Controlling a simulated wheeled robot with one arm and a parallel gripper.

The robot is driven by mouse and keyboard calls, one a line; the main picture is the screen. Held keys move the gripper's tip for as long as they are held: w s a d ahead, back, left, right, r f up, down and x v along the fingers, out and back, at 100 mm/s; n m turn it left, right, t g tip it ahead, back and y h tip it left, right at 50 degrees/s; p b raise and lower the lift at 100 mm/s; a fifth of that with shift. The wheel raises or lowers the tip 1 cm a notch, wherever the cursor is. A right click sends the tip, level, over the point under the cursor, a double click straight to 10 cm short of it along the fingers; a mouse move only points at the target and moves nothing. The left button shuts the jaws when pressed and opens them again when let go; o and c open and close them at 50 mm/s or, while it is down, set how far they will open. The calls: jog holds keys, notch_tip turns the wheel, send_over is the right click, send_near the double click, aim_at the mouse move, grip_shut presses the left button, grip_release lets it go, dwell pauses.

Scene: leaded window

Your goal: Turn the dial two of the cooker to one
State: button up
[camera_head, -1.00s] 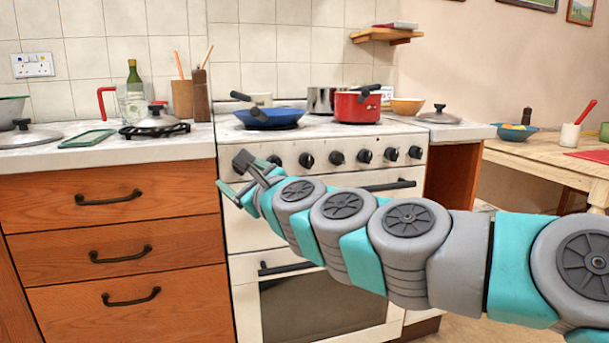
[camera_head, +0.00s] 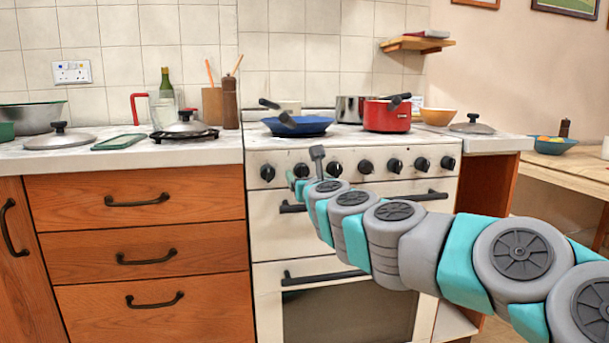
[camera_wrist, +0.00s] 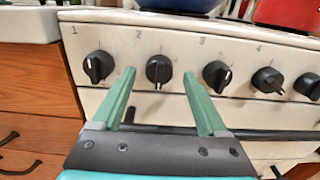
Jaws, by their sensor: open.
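The cooker (camera_head: 265,225) is cream, with a row of black dials along its front. Dial two (camera_wrist: 159,70) is the second from the left, below the printed 2; a pale line on it stands about upright in the wrist view. It also shows in the head view (camera_head: 301,171). My gripper (camera_wrist: 159,74) is open and empty. Its two green fingers appear on either side of dial two in the wrist view, and the dial shows between the tips. I cannot tell whether they touch it. The gripper (camera_head: 303,167) is in front of the panel in the head view.
Dial one (camera_wrist: 98,66) and dial three (camera_wrist: 216,76) flank dial two closely. A black oven handle (camera_head: 425,196) runs below the dials. A blue pan (camera_head: 300,126) and a red pot (camera_head: 387,116) stand on the hob. Wooden drawers (camera_head: 140,225) are at left.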

jog(key=shift+w+a, duration=0.2)
jog(key=shift+w, duration=0.3)
grip_shut()
dwell(0.4)
